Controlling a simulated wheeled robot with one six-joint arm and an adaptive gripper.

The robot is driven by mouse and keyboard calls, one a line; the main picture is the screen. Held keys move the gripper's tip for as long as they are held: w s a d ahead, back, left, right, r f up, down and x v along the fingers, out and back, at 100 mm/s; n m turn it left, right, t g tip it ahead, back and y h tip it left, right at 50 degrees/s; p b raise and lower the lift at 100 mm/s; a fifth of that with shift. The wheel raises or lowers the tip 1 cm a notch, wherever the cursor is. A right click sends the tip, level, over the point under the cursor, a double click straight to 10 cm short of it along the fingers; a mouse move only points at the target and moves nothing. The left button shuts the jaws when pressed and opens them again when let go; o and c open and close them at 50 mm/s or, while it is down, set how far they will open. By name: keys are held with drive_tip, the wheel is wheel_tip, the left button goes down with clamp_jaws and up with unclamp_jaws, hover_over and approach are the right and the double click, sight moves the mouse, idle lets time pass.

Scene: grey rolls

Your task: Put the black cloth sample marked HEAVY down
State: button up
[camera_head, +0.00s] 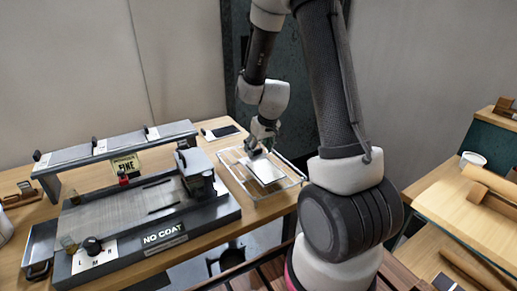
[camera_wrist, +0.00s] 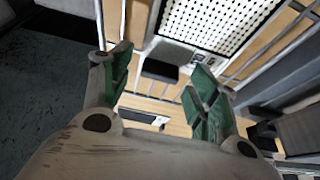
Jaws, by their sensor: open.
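My gripper (camera_head: 256,147) is over the back part of a clear, wire-edged tray (camera_head: 294,186). In the wrist view its two green-padded fingers (camera_wrist: 160,75) are spread apart, with nothing clearly held between them. A white sheet (camera_head: 265,172) lies in the tray just below the gripper. A small dark piece (camera_wrist: 159,70) shows beyond the fingertips in the wrist view. A flat black piece with a pale edge (camera_head: 222,132) lies on the table behind the tray. I cannot read HEAVY on any piece, so I cannot tell which is the sample.
A grey machine marked NO COAT (camera_head: 165,234) stands left of the tray. A raised grey rack (camera_head: 118,145) with pale tags and a FINE sign (camera_head: 126,166) are behind it. A second wooden table (camera_head: 450,205) with rolls is at the right.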

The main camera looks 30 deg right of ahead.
sight(265, 161)
drive_tip(key=s+a+r, duration=0.3)
drive_tip(key=s+r, duration=1.2)
drive_tip(key=r, duration=0.5)
drive_tip(key=s+r, duration=0.3)
drive_tip(key=s, duration=0.9)
drive_tip(key=shift+s, duration=0.3)
